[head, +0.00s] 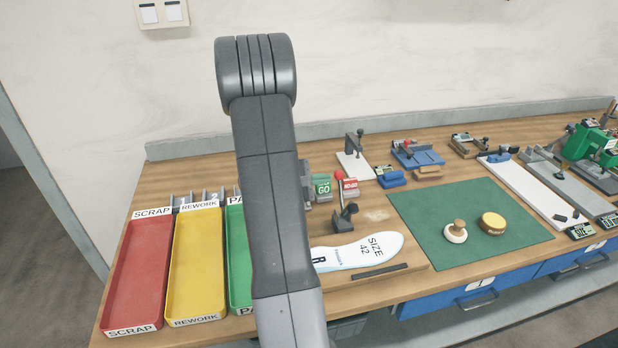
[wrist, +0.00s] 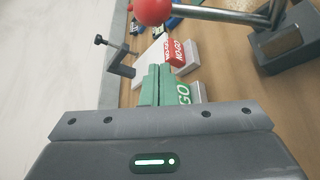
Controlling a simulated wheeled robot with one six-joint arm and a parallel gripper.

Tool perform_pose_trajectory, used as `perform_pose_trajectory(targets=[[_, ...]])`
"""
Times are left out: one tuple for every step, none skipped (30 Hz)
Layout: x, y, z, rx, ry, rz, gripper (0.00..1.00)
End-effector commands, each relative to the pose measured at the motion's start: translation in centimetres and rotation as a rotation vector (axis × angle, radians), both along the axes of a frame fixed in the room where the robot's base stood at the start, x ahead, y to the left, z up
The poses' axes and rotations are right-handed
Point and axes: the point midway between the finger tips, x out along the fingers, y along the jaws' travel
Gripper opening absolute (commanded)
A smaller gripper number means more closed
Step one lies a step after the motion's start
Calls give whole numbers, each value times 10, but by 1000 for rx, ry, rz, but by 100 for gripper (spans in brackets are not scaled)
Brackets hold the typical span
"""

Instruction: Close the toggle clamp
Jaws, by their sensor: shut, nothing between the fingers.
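The toggle clamp (head: 343,219) is a dark grey block with a metal handle and a red ball knob (head: 338,173). In the head view its handle stands up, leaning slightly left, at the back edge of the insole board. In the wrist view the red knob (wrist: 153,10) is at the top edge, partly cut off, and the rod runs right to the dark clamp base (wrist: 284,45). In the head view my arm hides most of the gripper.
The green GO block (head: 322,186) and red NO-GO block (head: 350,186) stand close behind the clamp. A white SIZE 42 insole (head: 357,252) lies in front. Red (head: 139,275) and yellow (head: 197,265) trays are left. The green mat (head: 420,222) has bare room.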

Motion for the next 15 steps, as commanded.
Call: perform_pose_trajectory(targets=[[-7, -3, 11, 0, -1, -1, 0], [-11, -4, 15, 0, -2, -1, 0], [-15, -5, 18, 0, -1, -1, 0], [-17, -6, 20, 0, -1, 0, 0], [-20, -7, 22, 0, -1, 0, 0], [-22, -8, 24, -1, -1, 1, 0], [-24, -9, 25, 1, -1, 0, 0], [-25, -9, 26, 0, -1, 0, 0], [-27, -10, 27, 0, -2, 0, 0], [-27, -10, 27, 0, -2, 0, 0], [-28, -10, 27, 0, -2, 0, 0], [-28, -10, 28, 0, -2, 0, 0], [-29, -10, 27, 0, -2, 0, 0], [-29, -10, 27, 0, -2, 0, 0], [-29, -10, 27, 0, -2, 0, 0]])
